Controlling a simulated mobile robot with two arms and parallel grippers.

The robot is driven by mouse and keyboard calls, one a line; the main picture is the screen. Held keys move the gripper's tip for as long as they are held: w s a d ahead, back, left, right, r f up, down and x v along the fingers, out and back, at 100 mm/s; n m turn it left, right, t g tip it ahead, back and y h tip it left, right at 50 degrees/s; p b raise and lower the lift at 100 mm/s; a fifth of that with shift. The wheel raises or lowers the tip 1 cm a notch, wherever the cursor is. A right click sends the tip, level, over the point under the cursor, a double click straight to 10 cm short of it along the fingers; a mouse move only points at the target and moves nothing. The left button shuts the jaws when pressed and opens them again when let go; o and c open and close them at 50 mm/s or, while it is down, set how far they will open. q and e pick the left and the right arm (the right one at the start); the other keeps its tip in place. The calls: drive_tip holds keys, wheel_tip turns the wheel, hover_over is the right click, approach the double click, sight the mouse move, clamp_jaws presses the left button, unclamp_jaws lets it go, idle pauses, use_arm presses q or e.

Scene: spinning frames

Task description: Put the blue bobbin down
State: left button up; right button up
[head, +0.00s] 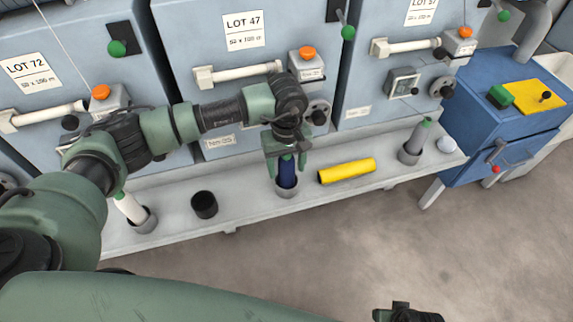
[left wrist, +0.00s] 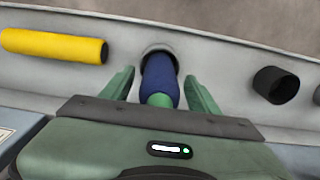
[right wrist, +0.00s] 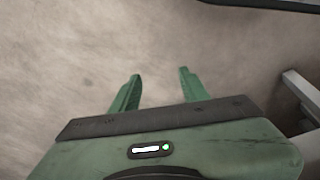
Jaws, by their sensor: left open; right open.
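The blue bobbin (head: 287,172) stands upright in a grey cup (head: 287,190) on the shelf in the head view. My left gripper (head: 287,160) is above it with its fingers on either side. In the left wrist view the bobbin (left wrist: 160,80) with its green tip lies between the open fingers (left wrist: 160,88), with gaps on both sides. My right gripper (right wrist: 157,85) is open and empty over bare floor; part of it also shows at the bottom of the head view (head: 408,314).
A yellow bobbin (head: 346,170) lies on the shelf (head: 245,198) to the right of the cup. A black cup (head: 204,204) is to the left. A white bobbin (head: 130,208) and a grey bobbin (head: 417,137) stand in cups towards the ends. A blue cart (head: 505,135) is at right.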

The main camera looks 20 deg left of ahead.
use_arm(q)
wheel_tip(320, 180, up, 8)
drive_tip(key=shift+f, duration=0.25)
use_arm(e)
drive_tip(key=shift+s+f, duration=0.2)
drive_tip(key=shift+f, duration=0.35)
drive_tip(key=shift+s+f, duration=0.15)
drive_tip(key=shift+f, duration=0.35)
use_arm(q)
drive_tip(key=shift+f, duration=0.1)
